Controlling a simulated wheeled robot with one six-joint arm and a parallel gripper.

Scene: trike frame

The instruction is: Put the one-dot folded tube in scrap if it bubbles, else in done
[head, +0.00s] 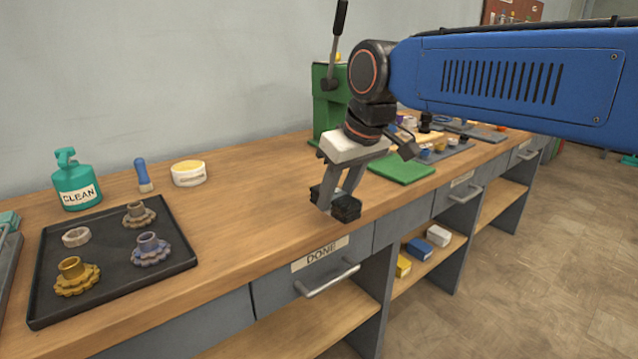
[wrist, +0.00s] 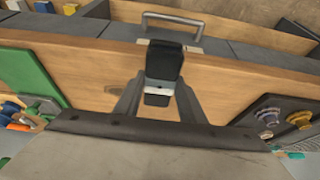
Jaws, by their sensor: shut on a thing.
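My gripper (head: 335,204) is over the bench near its front edge, above the DONE drawer. Its black pads are shut on a small pale thing (wrist: 160,87), mostly hidden between them in the wrist view. I cannot make out dots, a fold or bubbles on it. The DONE drawer (head: 270,296) looks closed, with its label (head: 320,254) and a metal handle (head: 327,279). The handle also shows at the top of the wrist view (wrist: 172,15). I see no label reading scrap.
A black tray (head: 112,258) with several gears and a ring lies at left. Behind it stand a CLEAN bottle (head: 76,182), a brush (head: 143,176) and a round tub (head: 189,173). A green press (head: 328,100) and green mat (head: 402,168) are farther along. Bare wood lies between tray and gripper.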

